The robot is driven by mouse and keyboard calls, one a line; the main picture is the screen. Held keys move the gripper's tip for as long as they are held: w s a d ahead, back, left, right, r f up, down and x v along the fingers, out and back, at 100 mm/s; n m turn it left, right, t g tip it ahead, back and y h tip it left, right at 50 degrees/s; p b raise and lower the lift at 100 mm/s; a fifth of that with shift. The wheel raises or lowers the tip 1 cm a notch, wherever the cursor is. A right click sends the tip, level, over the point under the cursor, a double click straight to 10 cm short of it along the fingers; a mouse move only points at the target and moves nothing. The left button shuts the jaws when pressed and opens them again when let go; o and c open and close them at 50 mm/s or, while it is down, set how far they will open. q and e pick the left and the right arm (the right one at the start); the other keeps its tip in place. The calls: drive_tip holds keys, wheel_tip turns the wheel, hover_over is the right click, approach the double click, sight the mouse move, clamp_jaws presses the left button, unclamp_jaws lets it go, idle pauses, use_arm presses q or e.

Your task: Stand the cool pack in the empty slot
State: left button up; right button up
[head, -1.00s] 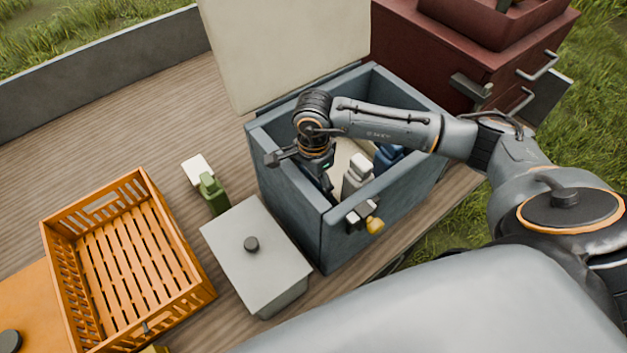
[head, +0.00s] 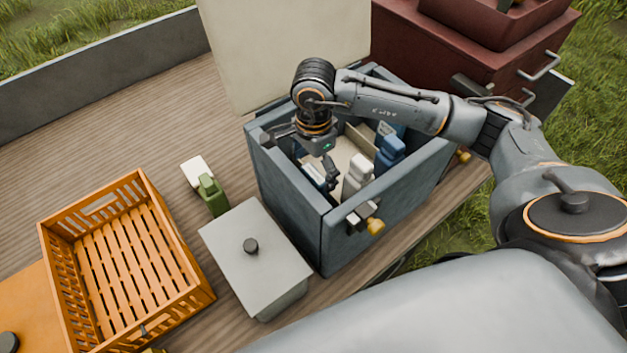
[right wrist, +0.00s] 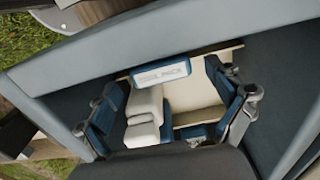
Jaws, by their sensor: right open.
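The cool box (head: 288,187) stands open on the planks. A white and blue cool pack (head: 313,176) shows inside along its left wall, partly hidden by my right gripper. In the right wrist view its lettered face (right wrist: 160,73) is by the wall at the top. I cannot tell whether it sits fully in a slot. My right gripper (head: 330,172) reaches down into the box, open, its fingers (right wrist: 172,108) apart with nothing gripped between them. A second blue panel with a white label (head: 386,128) shows at the far side. My left gripper is out of view.
The raised lid (head: 285,50) is behind.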

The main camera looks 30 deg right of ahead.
wheel_tip(320, 180, up, 6)
drive_tip(key=shift+r+b, duration=0.1)
drive_tip(key=shift+b, duration=0.2)
